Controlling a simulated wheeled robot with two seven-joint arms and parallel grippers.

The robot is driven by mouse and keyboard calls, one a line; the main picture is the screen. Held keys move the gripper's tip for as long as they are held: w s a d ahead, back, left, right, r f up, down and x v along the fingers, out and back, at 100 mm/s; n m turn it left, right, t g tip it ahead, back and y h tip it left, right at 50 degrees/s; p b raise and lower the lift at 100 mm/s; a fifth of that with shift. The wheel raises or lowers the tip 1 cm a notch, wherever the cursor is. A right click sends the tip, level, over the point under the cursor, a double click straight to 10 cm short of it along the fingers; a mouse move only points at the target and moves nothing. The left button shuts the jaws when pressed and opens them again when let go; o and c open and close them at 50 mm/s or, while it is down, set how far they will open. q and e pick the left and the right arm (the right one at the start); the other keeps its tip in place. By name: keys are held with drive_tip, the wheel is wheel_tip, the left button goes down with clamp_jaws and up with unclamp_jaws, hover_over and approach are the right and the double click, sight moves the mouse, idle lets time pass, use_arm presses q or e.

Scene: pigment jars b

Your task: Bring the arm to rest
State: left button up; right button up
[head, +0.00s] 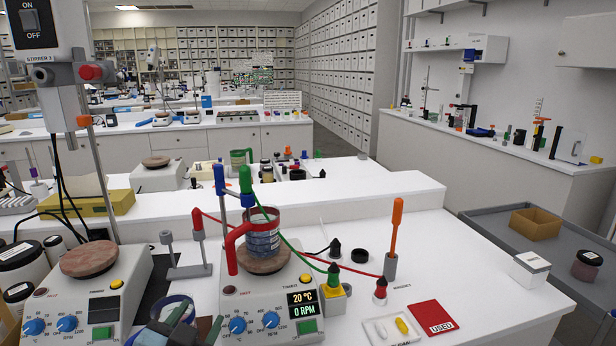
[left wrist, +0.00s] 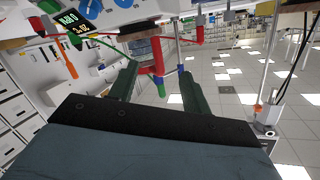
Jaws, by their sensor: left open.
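My left gripper (head: 197,322) is low in the head view, in front of the middle stirrer (head: 262,318). In the left wrist view its two green fingers (left wrist: 159,70) stand apart, and I see nothing held between them. A red clamp (head: 243,246) and a glass beaker (head: 263,240) on the stirrer's round plate lie beyond the gripper. The red clamp also shows past the fingertips in the left wrist view, which is upside down. The stirrer display reads 20 °C and 0 RPM. My right gripper is in neither view.
A second stirrer (head: 88,300) stands at the left, with dark-lidded jars beside it. Red and green cables cross the bench near an orange-handled tool (head: 396,238). A white tray (head: 392,329) and a red USED card (head: 433,317) lie at front right.

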use_arm(q)
drive_tip(key=s+a+f+n+g, duration=0.2)
drive_tip(key=s+f+g, duration=0.4)
drive_tip(key=s+f, duration=0.5)
drive_tip(key=s+a+f+n+g, duration=0.1)
drive_tip(key=s+a+f+g, duration=0.1)
drive_tip(key=s+f+g, duration=0.9)
drive_tip(key=s+f+t+p, duration=0.1)
drive_tip(key=s+f+t, duration=0.15)
drive_tip(key=f, duration=0.75)
drive_tip(key=s+f+t+p, duration=0.1)
drive_tip(key=s+f+p, duration=0.15)
drive_tip(key=f, duration=0.75)
drive_tip(key=s+a+f, duration=0.1)
drive_tip(key=s+f, duration=0.5)
drive_tip(key=s, duration=0.2)
drive_tip(key=s+a+f+g+p, duration=0.1)
drive_tip(key=s+f, duration=0.4)
drive_tip(key=s, duration=0.3)
drive_tip(key=shift+a+f+y, duration=0.3)
drive_tip(key=shift+f, duration=0.05)
